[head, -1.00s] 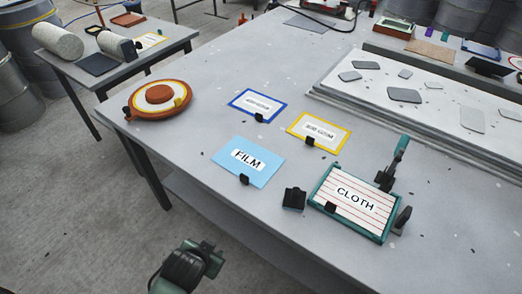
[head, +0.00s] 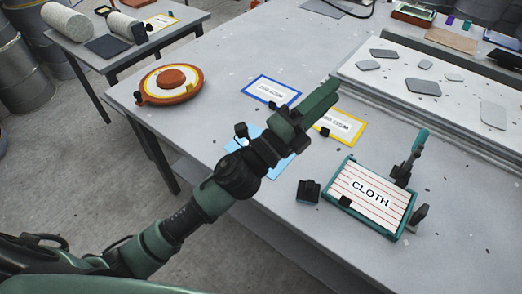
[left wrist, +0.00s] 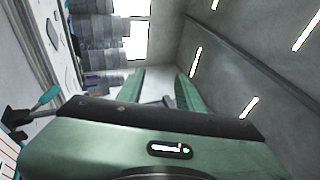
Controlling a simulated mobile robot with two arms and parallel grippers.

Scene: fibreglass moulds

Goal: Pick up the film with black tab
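The film (head: 280,168) is a light blue sheet lying flat on the grey table, mostly hidden behind my left arm in the head view. Its label and black tab are hidden there. My left gripper (head: 318,104) is raised above the table, over the film and the yellow-edged card, pointing to the upper right. In the left wrist view, the two green fingers of my left gripper (left wrist: 158,88) stand apart with nothing between them. The film does not show in that view. My right gripper is not in view.
A blue-edged card (head: 270,91) and a yellow-edged card (head: 340,125) lie behind the film. A small black block (head: 308,191) and a teal frame marked CLOTH (head: 372,188) stand to its right. An orange round mould (head: 168,85) sits at the table's left edge.

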